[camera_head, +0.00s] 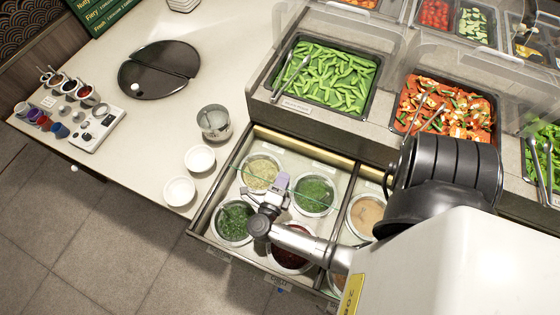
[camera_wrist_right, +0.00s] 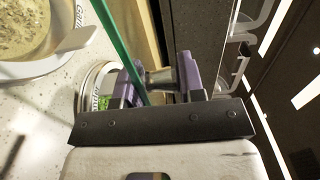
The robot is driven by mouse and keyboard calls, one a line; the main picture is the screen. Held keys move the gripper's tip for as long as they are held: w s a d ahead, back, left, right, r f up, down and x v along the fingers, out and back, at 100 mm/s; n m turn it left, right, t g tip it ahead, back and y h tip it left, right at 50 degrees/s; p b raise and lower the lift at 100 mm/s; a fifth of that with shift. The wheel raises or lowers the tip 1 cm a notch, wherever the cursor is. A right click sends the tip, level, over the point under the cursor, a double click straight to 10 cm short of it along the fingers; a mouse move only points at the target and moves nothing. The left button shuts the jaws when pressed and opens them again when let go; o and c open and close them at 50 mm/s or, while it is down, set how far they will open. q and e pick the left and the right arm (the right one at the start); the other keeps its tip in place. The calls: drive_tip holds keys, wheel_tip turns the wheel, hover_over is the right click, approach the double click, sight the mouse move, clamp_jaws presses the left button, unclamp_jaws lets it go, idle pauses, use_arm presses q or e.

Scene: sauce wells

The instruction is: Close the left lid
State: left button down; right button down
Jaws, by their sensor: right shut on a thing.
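The left lid (camera_head: 254,178) is a clear glass pane over the left part of the sauce well frame. Its thin green edge runs across the bowls in the head view and shows nearly edge-on in the right wrist view (camera_wrist_right: 121,45). I cannot tell its exact tilt. My right gripper (camera_head: 280,183) is over these bowls, its purple fingers (camera_wrist_right: 160,78) shut on the lid's small metal knob (camera_wrist_right: 158,77). The finger and wrist hide part of the knob in the head view. My left gripper is not in view.
Sauce bowls, including a green one (camera_head: 314,194) and a dark red one (camera_head: 290,252), sit in the wells. Food trays (camera_head: 328,75) with tongs stand behind. White bowls (camera_head: 200,158) and a metal container (camera_head: 213,122) stand left. The counter beyond has clear room.

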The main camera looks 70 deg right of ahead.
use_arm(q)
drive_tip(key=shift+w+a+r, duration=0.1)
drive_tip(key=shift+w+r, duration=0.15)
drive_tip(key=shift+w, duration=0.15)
use_arm(e)
drive_tip(key=shift+r, duration=0.35)
drive_tip(key=c, duration=1.2)
unclamp_jaws()
drive_tip(key=o, duration=0.4)
drive_tip(key=shift+d, duration=0.2)
drive_tip(key=shift+c, duration=0.2)
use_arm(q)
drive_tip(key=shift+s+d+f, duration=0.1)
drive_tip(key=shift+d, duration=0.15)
use_arm(e)
drive_tip(key=shift+f, duration=0.1)
drive_tip(key=shift+a, duration=0.1)
